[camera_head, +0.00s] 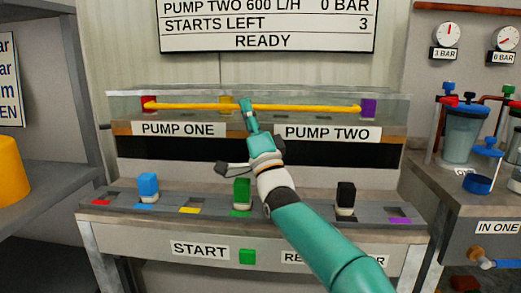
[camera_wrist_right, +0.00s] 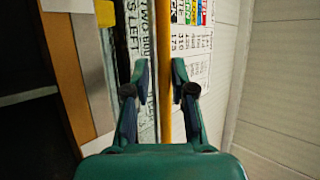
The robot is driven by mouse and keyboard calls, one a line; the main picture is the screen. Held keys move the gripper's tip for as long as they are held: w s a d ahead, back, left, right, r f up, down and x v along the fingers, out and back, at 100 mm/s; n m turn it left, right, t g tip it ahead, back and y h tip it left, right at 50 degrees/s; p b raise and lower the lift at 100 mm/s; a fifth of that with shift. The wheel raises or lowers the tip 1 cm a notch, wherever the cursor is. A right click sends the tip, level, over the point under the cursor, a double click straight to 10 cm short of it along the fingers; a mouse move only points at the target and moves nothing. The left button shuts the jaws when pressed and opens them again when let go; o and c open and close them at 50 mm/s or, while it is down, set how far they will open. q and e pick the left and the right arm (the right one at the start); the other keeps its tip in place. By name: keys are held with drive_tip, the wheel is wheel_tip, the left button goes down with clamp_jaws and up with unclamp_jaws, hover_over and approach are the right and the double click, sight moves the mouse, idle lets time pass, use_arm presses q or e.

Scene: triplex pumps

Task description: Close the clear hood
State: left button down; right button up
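The clear hood (camera_head: 300,96) is a see-through box-like cover along the top of the pump bench, above the PUMP ONE and PUMP TWO labels. A long yellow bar (camera_head: 300,108) runs across its front. My right gripper (camera_head: 246,105) is at the middle of this bar. In the right wrist view my right gripper (camera_wrist_right: 161,75) has its fingers apart, with the yellow bar (camera_wrist_right: 166,30) running between them; whether they touch it is unclear. The forearm hides part of the bench. My left gripper is not in view.
The lower deck (camera_head: 120,205) carries a blue block (camera_head: 148,187), a green block (camera_head: 241,194) and a black block (camera_head: 345,198). A READY display (camera_head: 268,25) hangs behind. A side bench with a clear vessel (camera_head: 461,135) stands at right; a shelf (camera_head: 45,172) at left.

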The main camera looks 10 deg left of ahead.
drive_tip(key=v, duration=1.1)
drive_tip(key=shift+f, duration=0.2)
drive_tip(key=shift+a, duration=0.1)
